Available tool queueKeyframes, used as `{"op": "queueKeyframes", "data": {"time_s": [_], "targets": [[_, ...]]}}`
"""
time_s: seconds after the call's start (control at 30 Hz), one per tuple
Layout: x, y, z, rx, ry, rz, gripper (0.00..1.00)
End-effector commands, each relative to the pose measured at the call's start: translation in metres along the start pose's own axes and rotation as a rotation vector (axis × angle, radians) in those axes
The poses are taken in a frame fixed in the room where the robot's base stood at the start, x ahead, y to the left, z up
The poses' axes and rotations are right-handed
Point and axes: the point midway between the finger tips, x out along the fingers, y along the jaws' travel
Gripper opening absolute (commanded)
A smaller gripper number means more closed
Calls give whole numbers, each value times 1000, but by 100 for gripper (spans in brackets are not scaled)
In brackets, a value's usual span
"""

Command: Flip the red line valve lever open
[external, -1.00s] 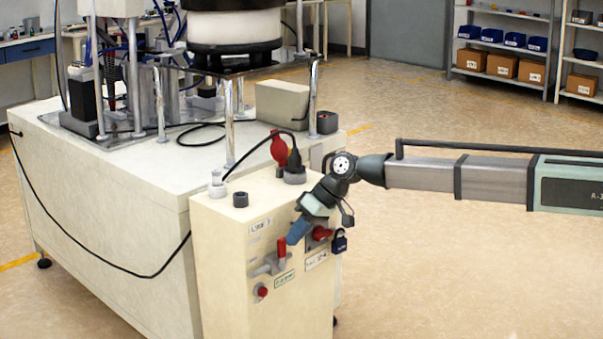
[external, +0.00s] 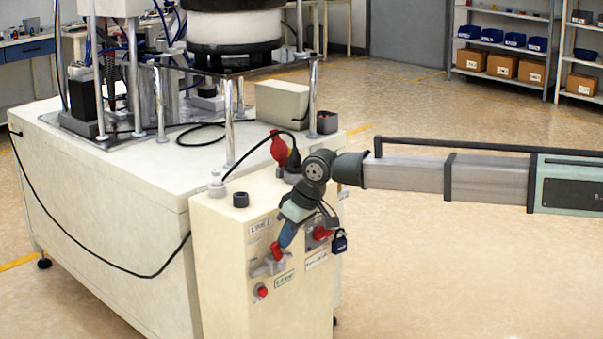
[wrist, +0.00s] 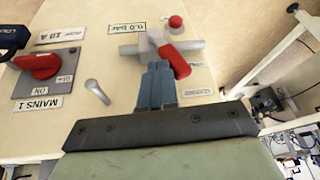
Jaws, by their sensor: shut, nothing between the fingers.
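The red line valve lever (external: 277,251) is on the front of the cream cabinet, on a grey valve body with a pipe. It is tilted, and in the wrist view the lever (wrist: 176,62) lies diagonally across the valve body (wrist: 146,46). My gripper (external: 286,238) is at the lever, its blue fingers pointing down at the panel. In the wrist view my gripper (wrist: 157,68) is shut and empty, its fingertips right beside the lever. They look to be touching it, but the exact contact is hard to tell.
A red mains rotary switch (wrist: 38,66) on a grey plate sits close by, with a padlock (external: 339,242) at its side. A small grey toggle (wrist: 97,90) and a red button (wrist: 175,22) also stick out. The cabinet top (external: 215,207) carries connectors and a black cable.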

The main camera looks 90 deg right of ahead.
Motion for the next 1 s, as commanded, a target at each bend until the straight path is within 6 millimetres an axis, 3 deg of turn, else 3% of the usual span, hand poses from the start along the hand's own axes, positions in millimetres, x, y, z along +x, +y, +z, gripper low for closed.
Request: {"op": "queueKeyframes", "data": {"time_s": [0.5,1.0], "targets": [[15,-43,-6,-188,-98,445,0],[42,-70,0,-358,-191,859,0]]}}
